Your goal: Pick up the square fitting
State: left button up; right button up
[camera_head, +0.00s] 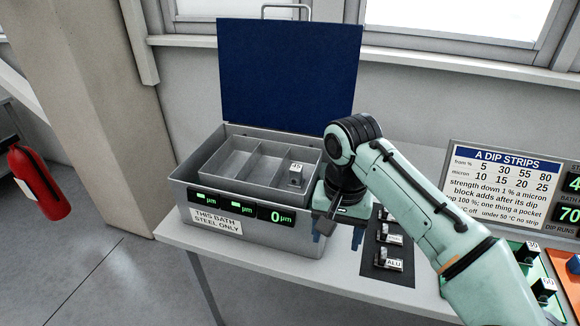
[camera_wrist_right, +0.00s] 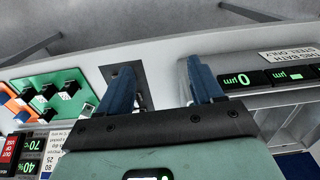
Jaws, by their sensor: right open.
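Several small grey metal pieces with white labels stand on a dark mat (camera_head: 368,268). The front piece (camera_head: 388,262) reads ALU, another labelled piece (camera_head: 388,236) is behind it, and a third is partly behind my arm. I cannot tell which one is the square fitting. My right gripper (camera_head: 337,235) is open and empty, at the box's front right corner, left of the mat. Its blue fingers (camera_wrist_right: 160,82) are apart in the wrist view. My left gripper is out of view.
The grey bath box (camera_head: 262,240) has a raised blue lid (camera_head: 288,70) and a "steel only" label. A dip strips board (camera_head: 510,175) and a green tray (camera_head: 533,258) with blocks stand at right. A fire extinguisher (camera_head: 38,183) is at far left.

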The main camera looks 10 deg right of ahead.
aim_at(295, 180)
jog(key=i, duration=1.15)
